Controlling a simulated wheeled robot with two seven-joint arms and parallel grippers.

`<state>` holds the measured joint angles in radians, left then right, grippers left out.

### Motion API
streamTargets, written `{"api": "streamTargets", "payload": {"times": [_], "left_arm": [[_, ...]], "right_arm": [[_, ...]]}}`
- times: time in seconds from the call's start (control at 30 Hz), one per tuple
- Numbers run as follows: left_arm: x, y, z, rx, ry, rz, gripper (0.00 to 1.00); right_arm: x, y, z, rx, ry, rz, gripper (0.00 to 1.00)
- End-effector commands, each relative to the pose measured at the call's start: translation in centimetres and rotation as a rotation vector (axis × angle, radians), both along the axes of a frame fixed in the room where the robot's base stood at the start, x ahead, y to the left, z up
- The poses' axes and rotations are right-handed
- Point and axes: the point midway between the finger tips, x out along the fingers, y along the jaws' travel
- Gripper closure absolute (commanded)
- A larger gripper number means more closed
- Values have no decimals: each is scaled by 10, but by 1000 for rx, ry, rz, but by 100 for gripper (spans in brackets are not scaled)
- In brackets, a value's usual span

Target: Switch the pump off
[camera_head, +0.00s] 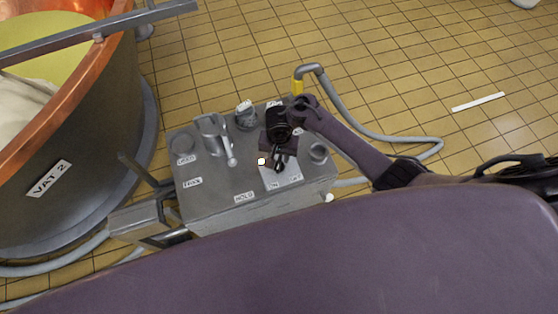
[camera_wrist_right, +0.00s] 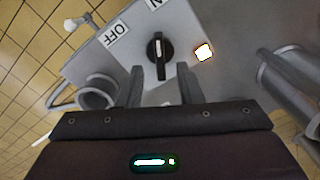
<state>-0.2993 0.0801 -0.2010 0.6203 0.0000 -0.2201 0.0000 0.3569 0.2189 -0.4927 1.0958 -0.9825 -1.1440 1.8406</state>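The pump switch is a black rotary knob with a pale mark on a light plate; it shows in the right wrist view (camera_wrist_right: 158,56) and partly under my gripper in the head view. In the wrist view its mark points up, towards the partly cut-off ON label (camera_wrist_right: 155,3); the OFF label (camera_wrist_right: 117,34) is to the left. My right gripper (camera_wrist_right: 163,75) is open, its fingers either side of the knob's near end with gaps visible; I cannot tell whether they reach its depth. In the head view my right gripper (camera_head: 279,157) is over the panel. My left gripper is out of view.
The grey control box (camera_head: 215,185) carries a glowing lamp (camera_head: 261,161), a lever (camera_head: 230,155) and several fittings. Copper vat 2 (camera_head: 75,150) stands left. A grey hose (camera_head: 365,125) with a yellow part runs behind. The tiled floor beyond is mostly clear.

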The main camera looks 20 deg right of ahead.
Motion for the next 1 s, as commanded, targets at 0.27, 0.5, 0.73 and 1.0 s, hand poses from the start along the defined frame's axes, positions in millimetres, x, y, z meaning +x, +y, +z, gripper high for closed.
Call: {"api": "streamTargets", "payload": {"times": [0.27, 0.5, 0.73, 1.0], "left_arm": [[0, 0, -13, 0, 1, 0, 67], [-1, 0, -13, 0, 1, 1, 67], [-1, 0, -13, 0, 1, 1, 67], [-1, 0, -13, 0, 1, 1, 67]], "right_arm": [[0, 0, -29, -1, -2, 0, 67], [0, 0, -30, -1, -2, 0, 67], [0, 0, -30, 0, -1, 1, 92], [0, 0, -30, 0, -1, 3, 100]]}}
